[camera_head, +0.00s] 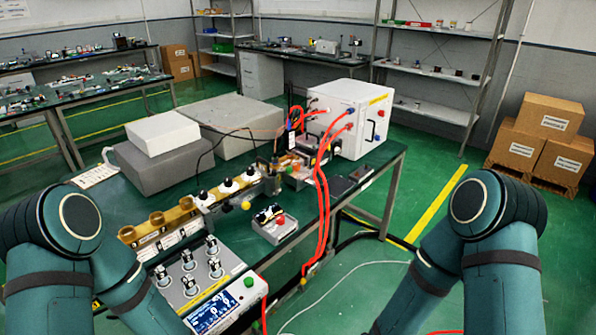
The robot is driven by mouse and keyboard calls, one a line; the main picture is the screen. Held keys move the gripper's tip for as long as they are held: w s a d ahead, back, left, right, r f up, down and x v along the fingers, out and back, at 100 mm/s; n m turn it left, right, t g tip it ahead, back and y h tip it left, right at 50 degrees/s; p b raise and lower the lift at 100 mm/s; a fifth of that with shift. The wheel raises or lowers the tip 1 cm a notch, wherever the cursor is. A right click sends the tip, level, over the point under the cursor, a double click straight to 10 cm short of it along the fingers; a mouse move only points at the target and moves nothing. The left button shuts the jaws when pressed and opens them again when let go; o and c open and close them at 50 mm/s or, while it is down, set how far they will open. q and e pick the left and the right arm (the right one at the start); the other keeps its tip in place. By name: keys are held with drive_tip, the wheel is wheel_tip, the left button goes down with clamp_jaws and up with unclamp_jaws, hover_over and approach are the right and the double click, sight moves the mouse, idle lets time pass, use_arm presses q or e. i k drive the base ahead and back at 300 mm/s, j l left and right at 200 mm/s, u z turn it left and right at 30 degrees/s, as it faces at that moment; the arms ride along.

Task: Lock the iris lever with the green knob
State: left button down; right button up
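A brass and silver waveguide assembly (228,187) with several black-and-white fittings runs across the green-topped table. A small yellow round knob (246,206) sits at its front side. I cannot make out an iris lever at this size. A small green round part (248,282) shows on the control box (222,309) at the table's near end; I cannot tell whether it is the green knob of the task. My two teal arms come in from the lower left and lower right. Both grippers are outside the picture.
A small grey box with a red button (275,224) stands near the table's right edge. Red cables (323,200) hang over that edge from a white cabinet (346,118). Grey boxes (165,165) fill the back left. Cardboard boxes (548,115) are stacked at right.

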sight(289, 170)
drive_tip(key=i+l, duration=1)
drive_tip(key=l, duration=0.15)
drive_tip(key=j+u, duration=0.05)
